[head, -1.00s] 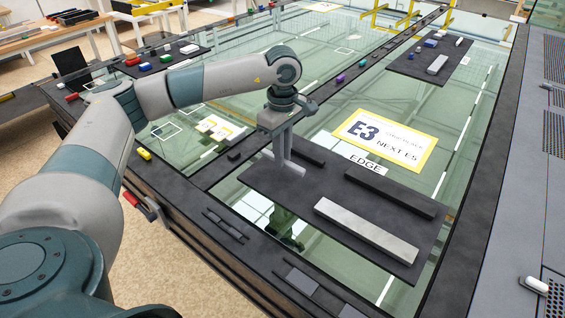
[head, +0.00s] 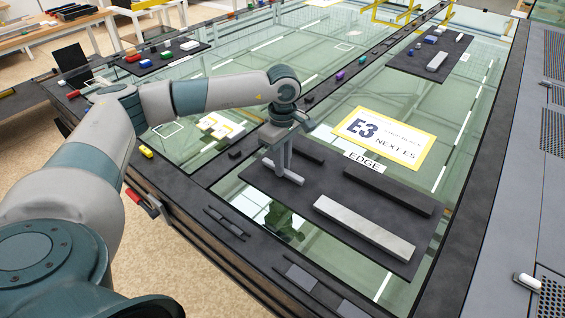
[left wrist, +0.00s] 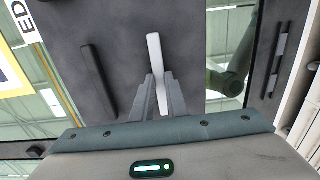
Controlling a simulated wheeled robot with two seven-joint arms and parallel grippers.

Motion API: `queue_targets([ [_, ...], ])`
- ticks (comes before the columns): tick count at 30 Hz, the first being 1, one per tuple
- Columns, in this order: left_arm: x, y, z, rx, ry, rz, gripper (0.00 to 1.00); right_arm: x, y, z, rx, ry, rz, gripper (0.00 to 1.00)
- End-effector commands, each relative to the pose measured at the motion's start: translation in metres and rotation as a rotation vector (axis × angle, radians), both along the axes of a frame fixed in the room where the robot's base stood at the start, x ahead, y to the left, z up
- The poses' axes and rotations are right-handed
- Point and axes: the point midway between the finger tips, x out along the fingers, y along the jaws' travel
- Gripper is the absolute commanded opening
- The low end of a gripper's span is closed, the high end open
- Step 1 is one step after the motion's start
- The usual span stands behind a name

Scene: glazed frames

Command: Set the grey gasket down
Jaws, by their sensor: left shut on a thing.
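My left gripper (head: 283,168) is over the left part of the dark mat (head: 335,207). Its fingers are shut on the grey gasket (head: 293,178), a slim light-grey strip held low, at or just above the mat; I cannot tell if it touches. In the left wrist view the grey gasket (left wrist: 154,52) runs out between the fingertips (left wrist: 157,88), over the dark mat. My right gripper is not in view.
A dark strip (head: 307,153) lies beside the held gasket. Another dark strip (head: 390,191) and a thick light-grey bar (head: 365,227) lie farther right on the mat. An E3 sign (head: 383,138) and an EDGE label (head: 364,161) are behind it. Mat between strips is bare.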

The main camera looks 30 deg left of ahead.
Motion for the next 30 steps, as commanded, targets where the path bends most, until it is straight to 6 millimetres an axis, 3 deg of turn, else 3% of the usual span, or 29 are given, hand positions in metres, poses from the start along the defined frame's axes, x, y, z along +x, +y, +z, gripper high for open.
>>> queue_targets([
  [2,0.0,0.0,-0.004,0.0,0.0,0.0,0.0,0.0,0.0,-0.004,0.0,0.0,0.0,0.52],
  [3,0.0,0.0,-0.003,0.0,0.0,0.0,0.18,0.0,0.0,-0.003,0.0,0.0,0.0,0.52],
  [5,0.0,0.0,-0.002,0.0,0.0,0.0,0.32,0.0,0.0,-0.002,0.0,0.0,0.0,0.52],
  [20,0.0,0.0,0.003,0.0,-0.001,0.0,0.32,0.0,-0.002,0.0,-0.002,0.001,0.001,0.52],
  [30,0.001,0.0,0.048,0.0,-0.004,-0.001,0.32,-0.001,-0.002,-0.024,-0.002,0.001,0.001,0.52],
])
